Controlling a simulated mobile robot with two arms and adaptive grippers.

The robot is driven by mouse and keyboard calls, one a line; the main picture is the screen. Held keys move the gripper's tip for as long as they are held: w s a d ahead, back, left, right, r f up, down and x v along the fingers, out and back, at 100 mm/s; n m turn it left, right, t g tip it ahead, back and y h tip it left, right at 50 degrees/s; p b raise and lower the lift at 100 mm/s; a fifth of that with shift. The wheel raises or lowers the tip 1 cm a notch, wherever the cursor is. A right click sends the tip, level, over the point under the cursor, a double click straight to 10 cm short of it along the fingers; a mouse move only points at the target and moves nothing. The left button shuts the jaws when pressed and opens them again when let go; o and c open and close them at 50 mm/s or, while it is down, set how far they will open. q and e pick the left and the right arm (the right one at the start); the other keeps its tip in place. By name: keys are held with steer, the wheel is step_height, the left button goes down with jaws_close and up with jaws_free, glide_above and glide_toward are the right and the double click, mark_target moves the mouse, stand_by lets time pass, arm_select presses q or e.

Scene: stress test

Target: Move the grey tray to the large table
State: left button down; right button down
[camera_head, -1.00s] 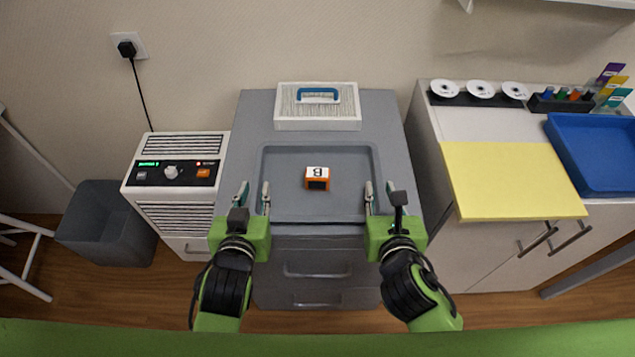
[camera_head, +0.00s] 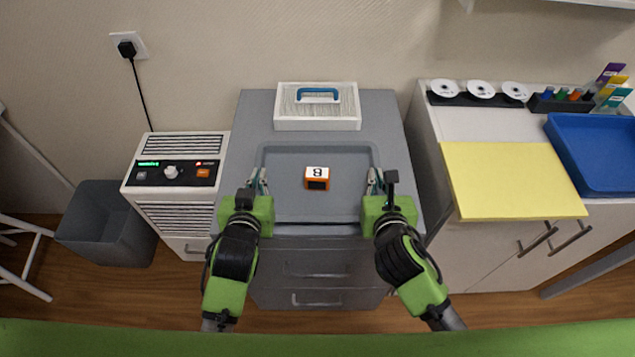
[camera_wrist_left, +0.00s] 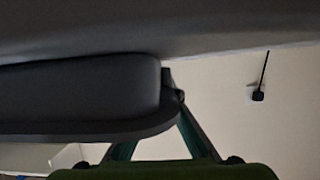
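The grey tray (camera_head: 315,209) lies on top of the grey drawer cabinet (camera_head: 391,130), with an orange cube (camera_head: 317,184) bearing a black character in it. My left gripper (camera_head: 257,180) is at the tray's left side, its fingers closed in on the rim. In the left wrist view its fingers (camera_wrist_left: 174,97) meet at the dark tray edge (camera_wrist_left: 100,128). My right gripper (camera_head: 375,181) is at the tray's right side, its fingers likewise closed in on the rim. I cannot tell which surface is the large table.
A white case with a blue handle (camera_head: 318,112) stands behind the tray. At right, a white counter (camera_head: 473,126) holds a yellow mat (camera_head: 510,180), discs, and a blue tray (camera_head: 600,160). A white heater-like unit (camera_head: 172,198) and grey bin (camera_head: 104,224) are at left.

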arm_select(q)
steer(key=shift+r, duration=0.1)
arm_select(e)
steer(key=shift+r, duration=0.1)
